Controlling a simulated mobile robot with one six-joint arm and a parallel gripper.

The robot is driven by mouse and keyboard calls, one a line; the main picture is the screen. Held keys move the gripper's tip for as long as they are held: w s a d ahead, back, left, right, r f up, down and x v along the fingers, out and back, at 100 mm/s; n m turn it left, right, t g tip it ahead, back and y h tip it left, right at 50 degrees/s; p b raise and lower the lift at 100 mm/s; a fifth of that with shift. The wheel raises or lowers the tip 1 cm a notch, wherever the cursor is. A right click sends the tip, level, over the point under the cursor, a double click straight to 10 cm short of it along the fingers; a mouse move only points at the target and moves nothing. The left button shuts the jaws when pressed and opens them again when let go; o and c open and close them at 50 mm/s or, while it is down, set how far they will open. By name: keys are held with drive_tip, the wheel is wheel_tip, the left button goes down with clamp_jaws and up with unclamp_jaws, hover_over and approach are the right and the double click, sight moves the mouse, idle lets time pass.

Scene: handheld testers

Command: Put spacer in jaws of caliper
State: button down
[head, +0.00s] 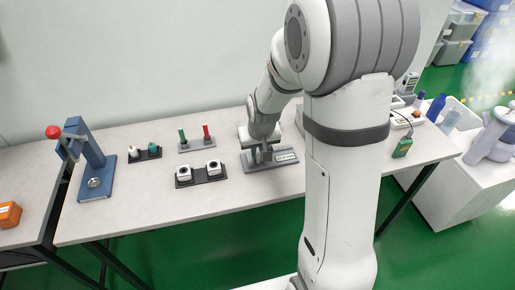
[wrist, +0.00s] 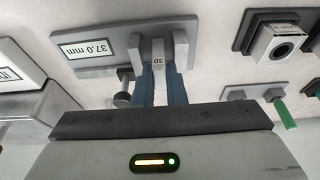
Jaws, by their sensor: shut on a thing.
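The caliper (wrist: 98,50) shows in the wrist view as a grey base with a display reading 37.0 mm and two upright grey jaws. A grey spacer marked 30 (wrist: 158,62) is between the two jaws, close to both; I cannot tell whether it touches them or the base. My gripper (wrist: 161,80) has two blue fingers shut on the spacer. A dark knob (wrist: 122,98) is at the caliper's near side. In the head view the caliper (head: 287,157) is on the table, with my gripper (head: 263,154) over it, partly hiding the jaws.
A dark tray (head: 203,179) with two white blocks lies left of the caliper. A stand with green and red pins (head: 196,146) is behind it. A blue tester with a red knob (head: 90,160) stands at left. A green device (head: 402,147) is at right. The front table strip is bare.

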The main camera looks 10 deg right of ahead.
drive_tip(key=shift+f, duration=0.2)
drive_tip(key=c, duration=1.5)
unclamp_jaws()
drive_tip(key=shift+r, duration=0.15)
drive_tip(key=shift+r, duration=0.3)
drive_tip(key=p+v, duration=0.1)
drive_tip(key=v, duration=1)
drive_tip(key=shift+g, duration=0.6)
drive_tip(key=s+r, duration=0.1)
drive_tip(key=s, duration=0.5)
drive_tip(key=s+r, duration=0.1)
drive_tip(key=s, duration=0.4)
drive_tip(key=s+r, duration=0.1)
drive_tip(key=s, duration=0.5)
drive_tip(key=shift+s, duration=0.3)
